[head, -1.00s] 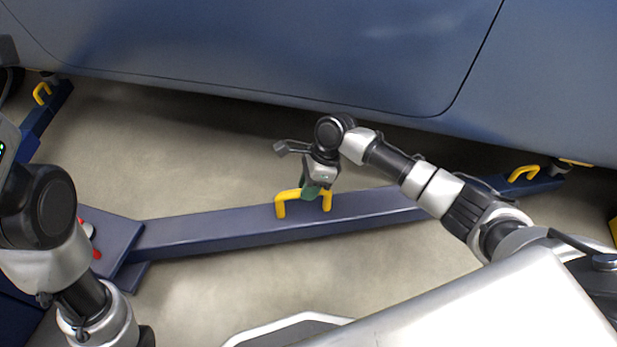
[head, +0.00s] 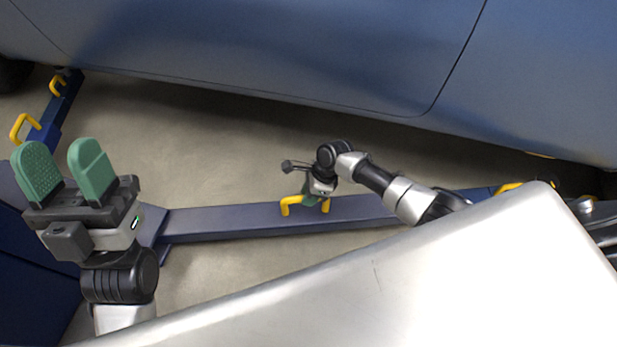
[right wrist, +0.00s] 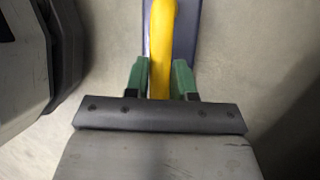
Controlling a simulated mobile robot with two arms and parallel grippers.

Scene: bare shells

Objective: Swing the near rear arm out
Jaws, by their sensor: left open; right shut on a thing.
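The near rear arm (head: 235,222) is a long dark blue beam low over the floor, running from the blue post base at left toward the right under the car. A yellow handle (head: 291,206) stands on its middle. My right gripper (head: 310,194) is shut on this handle; in the right wrist view its green fingers (right wrist: 160,80) lie on both sides of the yellow bar (right wrist: 161,45). My left gripper (head: 66,172) is open and empty at the left, its green fingers pointing up in the picture.
The blue car (head: 270,55) spans the top, its lower edge close above my right arm. Another blue lift arm (head: 58,108) with yellow handles is at the upper left. A second yellow handle (head: 508,187) sits near the beam's right end. Bare floor (head: 180,150) lies between beam and car.

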